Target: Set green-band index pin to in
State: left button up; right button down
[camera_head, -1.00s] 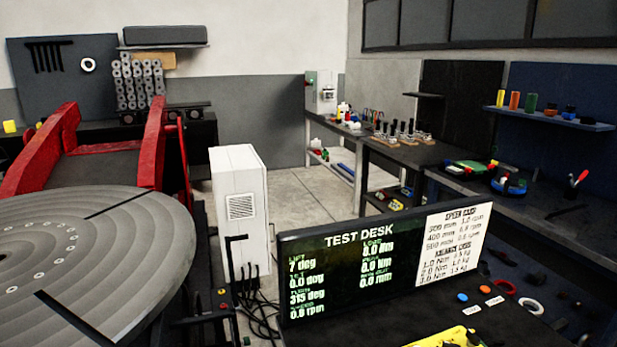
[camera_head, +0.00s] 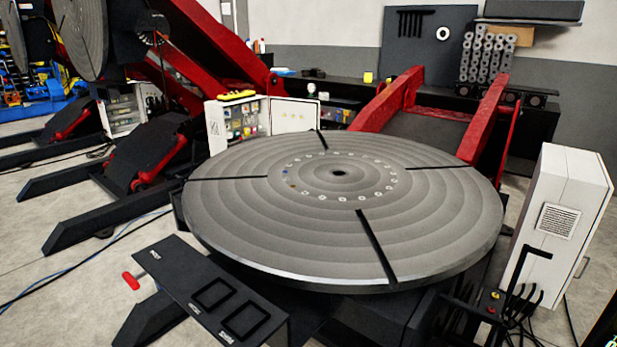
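The positioner's round grey table (camera_head: 235,230) lies nearly level in the middle of the view, with dark radial slots and a ring of small holes around its centre hole. One mark on the ring looks blue and one orange-brown. I cannot make out a green-band index pin anywhere; it is hidden, too small or out of view. A red handle (camera_head: 131,281) sticks out at the left of a dark panel (camera_head: 186,264) in front of the table. The panel has two square outlines and labels too small to read. Neither of my grippers is in view.
A white cabinet (camera_head: 570,190) stands at the right, beside a black post (camera_head: 514,275) with cables. Red arms (camera_head: 488,115) rise behind the table. Another red and black positioner (camera_head: 150,150) stands at the left. Cables cross the open floor (camera_head: 60,270) at the lower left.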

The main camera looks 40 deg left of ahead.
aim_at(131, 280)
jog(key=u, duration=2.65)
jog(key=z, duration=0.45)
jog(key=i+j+z, duration=0.15)
jog(key=j+z, duration=0.15)
jog(key=i+j+z, duration=0.1)
jog(key=j+z, duration=0.25)
jog(key=i+j+z, duration=0.1)
jog(key=j+z, duration=0.2)
